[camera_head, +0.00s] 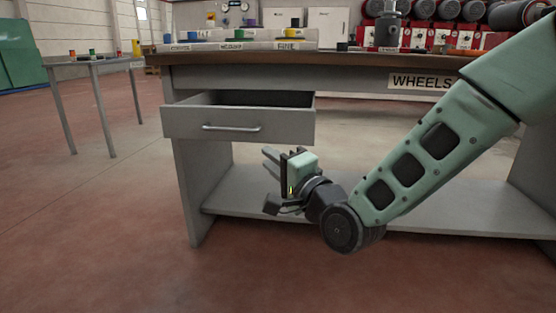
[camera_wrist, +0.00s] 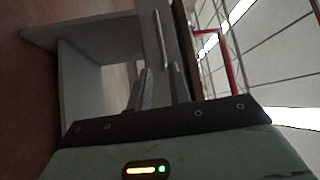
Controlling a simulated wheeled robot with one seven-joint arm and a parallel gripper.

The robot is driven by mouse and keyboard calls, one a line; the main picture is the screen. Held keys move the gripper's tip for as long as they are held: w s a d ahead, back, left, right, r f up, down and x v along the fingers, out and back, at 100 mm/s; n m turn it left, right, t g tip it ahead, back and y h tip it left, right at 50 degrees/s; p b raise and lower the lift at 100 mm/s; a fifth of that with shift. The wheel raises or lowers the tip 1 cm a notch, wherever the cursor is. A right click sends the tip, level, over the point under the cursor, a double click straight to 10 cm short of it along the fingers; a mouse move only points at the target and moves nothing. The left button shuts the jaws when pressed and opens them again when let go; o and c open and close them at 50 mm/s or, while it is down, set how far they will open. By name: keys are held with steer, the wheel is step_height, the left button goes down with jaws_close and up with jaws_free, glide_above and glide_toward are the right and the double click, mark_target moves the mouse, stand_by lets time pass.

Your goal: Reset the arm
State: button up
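My gripper (camera_head: 271,163) is at the end of my green arm, low in front of the grey workbench, just below the pulled-out drawer (camera_head: 238,123). In the wrist view its two fingers (camera_wrist: 158,85) stand apart with a gap between them and nothing held. The drawer is partly open, with a metal handle (camera_head: 231,127) on its front. What lies inside the drawer is hidden. In the wrist view the bench appears turned on its side beyond the fingers.
The bench top (camera_head: 330,58) holds several coloured wheels in labelled trays (camera_head: 285,46). A "WHEELS" label (camera_head: 420,81) is on its front. A lower shelf (camera_head: 440,212) runs behind my arm. A small side table (camera_head: 95,66) stands left. The floor in front is clear.

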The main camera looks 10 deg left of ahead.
steer(key=s+d+f+n+g+h+p, duration=0.25)
steer(key=s+d+n+g+h, duration=0.2)
steer(key=s, duration=0.25)
steer(key=s+d+f+n+g+h+p, duration=0.1)
steer(key=s+d+f+n+g+h, duration=0.25)
steer(key=s+d+n, duration=0.35)
steer(key=s+d+r+n+g+h+p, duration=0.1)
steer(key=s+d+n+g+h+p, duration=0.15)
steer(key=s+d, duration=0.45)
steer(key=s+d+r+n+g+h+p, duration=0.1)
steer(key=s+d+g+h, duration=0.3)
steer(key=s, duration=0.5)
step_height(320, 180, up, 37)
steer(key=y+p, duration=0.1)
steer(key=p, duration=3.5)
steer(key=shift+d+f, duration=0.2)
